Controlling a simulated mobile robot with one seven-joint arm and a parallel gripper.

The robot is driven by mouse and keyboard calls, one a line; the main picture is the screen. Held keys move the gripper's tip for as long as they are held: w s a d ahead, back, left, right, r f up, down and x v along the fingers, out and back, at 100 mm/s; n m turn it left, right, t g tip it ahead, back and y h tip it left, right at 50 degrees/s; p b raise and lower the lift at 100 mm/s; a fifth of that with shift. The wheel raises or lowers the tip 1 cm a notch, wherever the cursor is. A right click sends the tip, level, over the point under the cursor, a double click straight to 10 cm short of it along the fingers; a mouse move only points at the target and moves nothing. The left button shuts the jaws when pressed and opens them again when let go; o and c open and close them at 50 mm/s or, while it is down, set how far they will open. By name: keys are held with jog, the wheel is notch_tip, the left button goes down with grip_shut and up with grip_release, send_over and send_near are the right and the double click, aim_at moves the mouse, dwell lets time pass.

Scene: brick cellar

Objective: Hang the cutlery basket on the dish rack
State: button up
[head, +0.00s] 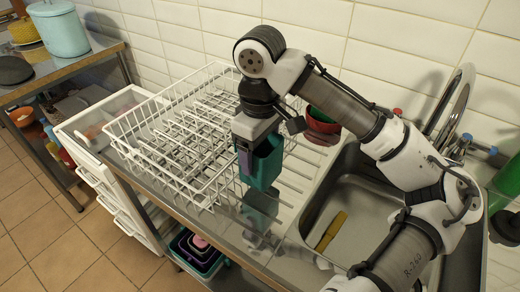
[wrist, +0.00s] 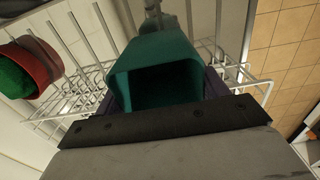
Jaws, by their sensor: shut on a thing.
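The cutlery basket (head: 264,163) is a teal, open-topped box, held upright beside the right side of the dish rack. The white wire dish rack (head: 165,130) stands on the metal drainboard to the left of the basket. My gripper (head: 245,150) points down and is shut on the basket's wall. In the wrist view the basket (wrist: 165,65) fills the middle, with its dark inside visible and the rack's wires (wrist: 262,92) showing around it. Whether the basket touches the rack cannot be told; the gripper's fingertips are mostly hidden.
A steel sink (head: 350,195) with a yellow object in it lies to the right. A white drawer unit (head: 100,120) stands left of the rack. The drainboard in front of the basket is clear.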

jog(key=shift+f+b, duration=0.85)
jog(key=shift+f, duration=0.65)
jog(key=o, duration=1.1)
jog(key=shift+c, duration=0.2)
notch_tip(320, 180, up, 14)
jog(key=shift+p, duration=0.35)
jog(key=shift+f, duration=0.1)
